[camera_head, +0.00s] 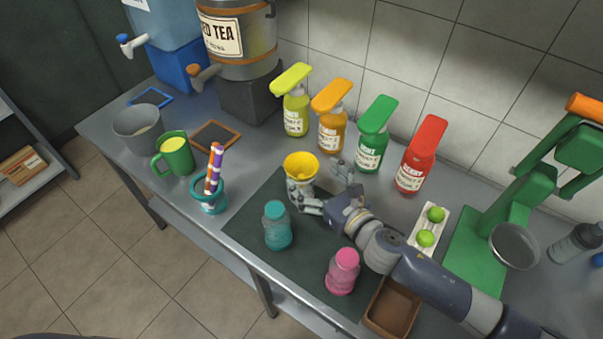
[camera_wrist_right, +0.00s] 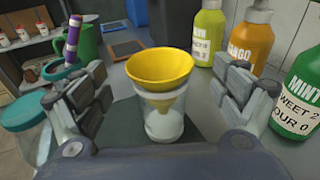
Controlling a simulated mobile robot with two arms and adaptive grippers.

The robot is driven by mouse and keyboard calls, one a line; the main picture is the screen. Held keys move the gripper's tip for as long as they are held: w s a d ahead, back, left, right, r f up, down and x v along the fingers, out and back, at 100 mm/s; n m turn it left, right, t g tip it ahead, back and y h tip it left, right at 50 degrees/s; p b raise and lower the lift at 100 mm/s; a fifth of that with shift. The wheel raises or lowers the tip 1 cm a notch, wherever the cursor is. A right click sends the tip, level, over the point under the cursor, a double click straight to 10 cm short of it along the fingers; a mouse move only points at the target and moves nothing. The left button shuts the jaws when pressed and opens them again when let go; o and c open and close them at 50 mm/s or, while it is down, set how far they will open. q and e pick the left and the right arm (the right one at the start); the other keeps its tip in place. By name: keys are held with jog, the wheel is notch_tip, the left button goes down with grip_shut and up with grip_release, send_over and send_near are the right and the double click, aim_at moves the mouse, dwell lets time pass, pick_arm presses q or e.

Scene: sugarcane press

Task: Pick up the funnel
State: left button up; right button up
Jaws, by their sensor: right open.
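The yellow funnel (camera_head: 301,165) sits upright in the mouth of a clear jar (camera_head: 301,188) on the dark mat (camera_head: 260,205). In the right wrist view the funnel (camera_wrist_right: 160,68) is centred, its spout visible inside the jar (camera_wrist_right: 164,122). My right gripper (camera_head: 328,187) is open, with its fingers on either side of the jar and funnel. In the right wrist view the two fingers of the gripper (camera_wrist_right: 164,95) stand apart, with visible gaps to the funnel. My left gripper is not in view.
A teal bottle (camera_head: 277,226) and a pink bottle (camera_head: 342,272) stand near the mat's front. Several syrup pump bottles (camera_head: 372,140) line the back by the wall. A teal cup with striped straws (camera_head: 211,196) stands left. A green press (camera_head: 485,235) stands right.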

aim_at(294, 158)
jog(key=shift+w+a+f, duration=0.1)
jog(key=shift+w+a, duration=0.05)
jog(key=shift+w, duration=0.05)
jog(key=shift+w+a, duration=0.1)
jog(key=shift+w, duration=0.1)
jog(key=shift+p+x, duration=0.3)
jog(key=shift+x, duration=2)
jog(key=shift+s, duration=0.1)
jog(key=c, duration=0.9)
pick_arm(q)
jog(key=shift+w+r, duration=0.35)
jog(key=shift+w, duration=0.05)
pick_arm(e)
jog(key=shift+c, duration=0.6)
